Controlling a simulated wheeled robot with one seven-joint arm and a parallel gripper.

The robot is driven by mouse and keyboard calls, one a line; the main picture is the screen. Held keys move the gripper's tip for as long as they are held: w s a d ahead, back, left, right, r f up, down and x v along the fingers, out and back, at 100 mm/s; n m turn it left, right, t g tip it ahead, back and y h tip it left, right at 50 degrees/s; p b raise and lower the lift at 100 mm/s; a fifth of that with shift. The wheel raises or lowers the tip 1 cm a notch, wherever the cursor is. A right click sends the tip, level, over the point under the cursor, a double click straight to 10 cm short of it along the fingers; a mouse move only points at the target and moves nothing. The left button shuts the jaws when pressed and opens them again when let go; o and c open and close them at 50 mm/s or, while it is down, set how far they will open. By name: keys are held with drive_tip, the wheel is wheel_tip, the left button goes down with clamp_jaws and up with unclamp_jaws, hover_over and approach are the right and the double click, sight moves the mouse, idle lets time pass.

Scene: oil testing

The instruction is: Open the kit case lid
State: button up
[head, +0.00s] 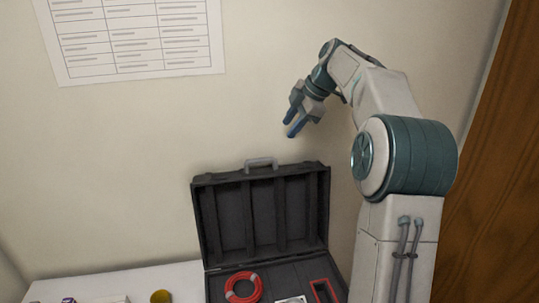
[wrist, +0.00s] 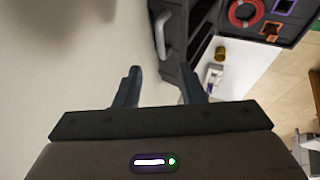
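The dark grey kit case (head: 262,222) stands on the white table with its lid raised upright, showing the ribbed inside. The lid's grey handle (head: 261,163) is at the top edge. The case also shows at the upper right of the wrist view, with the handle (wrist: 163,36) beyond my fingers. My gripper (head: 291,127) is above and to the right of the lid, apart from it, with its fingers pointing down and left. In the wrist view my gripper (wrist: 160,84) has its two fingers spread with nothing between them. The front of the case is cut off in the head view.
A red coil (head: 243,288) and a red frame (head: 324,291) lie in the case. A yellow-brown jar (head: 161,297) stands on the white table (head: 115,283) left of it. A wall with a chart (head: 135,40) is behind; brown wood (head: 490,190) is at right.

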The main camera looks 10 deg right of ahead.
sight(267, 159)
drive_tip(key=p+x, duration=0.2)
drive_tip(key=x, duration=1.1)
drive_tip(key=shift+a+f, duration=0.1)
clamp_jaws()
